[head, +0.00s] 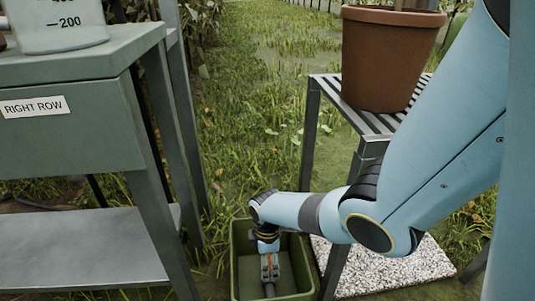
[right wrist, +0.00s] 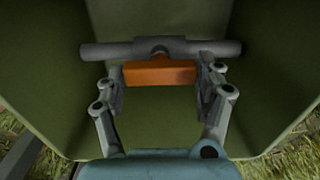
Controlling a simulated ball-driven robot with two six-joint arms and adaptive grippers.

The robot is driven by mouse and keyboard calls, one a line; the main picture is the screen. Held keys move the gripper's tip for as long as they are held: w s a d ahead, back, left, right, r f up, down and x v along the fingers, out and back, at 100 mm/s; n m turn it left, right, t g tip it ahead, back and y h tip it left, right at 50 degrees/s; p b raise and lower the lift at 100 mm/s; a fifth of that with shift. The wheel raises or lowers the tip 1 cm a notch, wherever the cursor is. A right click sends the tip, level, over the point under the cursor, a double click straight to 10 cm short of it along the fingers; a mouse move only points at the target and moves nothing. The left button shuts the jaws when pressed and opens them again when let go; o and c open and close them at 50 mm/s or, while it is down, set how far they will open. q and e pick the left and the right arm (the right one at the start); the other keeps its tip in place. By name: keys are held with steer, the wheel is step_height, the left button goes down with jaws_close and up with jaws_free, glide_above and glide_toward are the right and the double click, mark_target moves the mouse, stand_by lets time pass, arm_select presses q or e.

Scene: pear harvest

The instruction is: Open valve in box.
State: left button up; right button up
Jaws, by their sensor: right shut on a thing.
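The green box (head: 243,255) stands open on the grass at the bottom middle of the head view. Its green inner wall (right wrist: 115,30) fills much of the right wrist view. Inside it a grey pipe (right wrist: 210,48) runs across the right wrist view, with the valve's orange handle (right wrist: 160,73) just in front of it. My right gripper (right wrist: 160,85) is shut on the orange handle, a finger at each end of it. In the head view my right gripper (head: 269,268) points down into the box. My left gripper is not in view.
A green metal bench (head: 60,130) labelled RIGHT ROW, with a measuring jug (head: 60,28) on it, stands at the left. A slatted stand (head: 325,90) bearing a brown pot (head: 388,60) is on the right. White gravel (head: 415,268) lies beneath it. Grass lies between.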

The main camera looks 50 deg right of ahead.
steer(key=o, duration=1.2)
steer(key=shift+r, duration=0.1)
step_height(320, 180, up, 12)
steer(key=shift+f, duration=0.1)
